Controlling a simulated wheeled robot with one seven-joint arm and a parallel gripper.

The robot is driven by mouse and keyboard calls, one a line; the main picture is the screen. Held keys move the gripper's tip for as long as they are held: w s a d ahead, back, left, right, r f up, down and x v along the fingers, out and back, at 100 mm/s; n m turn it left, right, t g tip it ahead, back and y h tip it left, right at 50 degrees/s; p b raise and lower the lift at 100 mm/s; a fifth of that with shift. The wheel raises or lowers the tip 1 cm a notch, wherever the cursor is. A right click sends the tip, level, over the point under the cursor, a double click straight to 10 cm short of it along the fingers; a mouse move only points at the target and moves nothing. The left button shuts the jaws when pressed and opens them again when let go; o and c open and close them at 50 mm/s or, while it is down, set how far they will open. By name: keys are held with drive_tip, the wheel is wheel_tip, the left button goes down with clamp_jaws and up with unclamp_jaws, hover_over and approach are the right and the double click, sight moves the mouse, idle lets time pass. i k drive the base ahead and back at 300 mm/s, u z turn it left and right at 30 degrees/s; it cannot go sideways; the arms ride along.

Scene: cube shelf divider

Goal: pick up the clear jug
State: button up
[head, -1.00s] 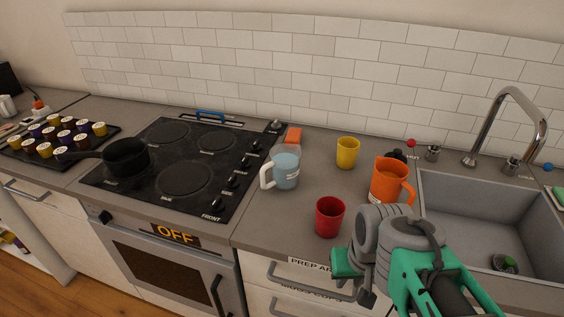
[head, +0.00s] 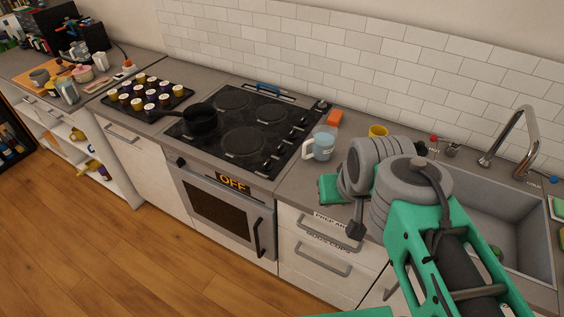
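A see-through jug (head: 321,144) with a pale blue lower part and a white handle on its left stands upright on the counter, just right of the stove. A small bluish container (head: 68,91) at the far left could also be clear, but it is too small to tell. My gripper (head: 330,190) shows only in part as a green piece at the end of my arm. It is in front of and below the jug in the picture, apart from it. Its fingers are not clearly seen, so I cannot tell its opening.
An orange block (head: 334,117) lies behind the jug. A yellow cup (head: 377,132) stands to its right, partly hidden by my arm. A black pan (head: 199,119) sits on the stove (head: 243,141). The sink (head: 520,215) is at right. Wooden floor (head: 110,255) is clear at lower left.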

sight(323, 142)
drive_tip(key=u, duration=1.15)
drive_tip(key=i, duration=0.95)
drive_tip(key=z, duration=0.55)
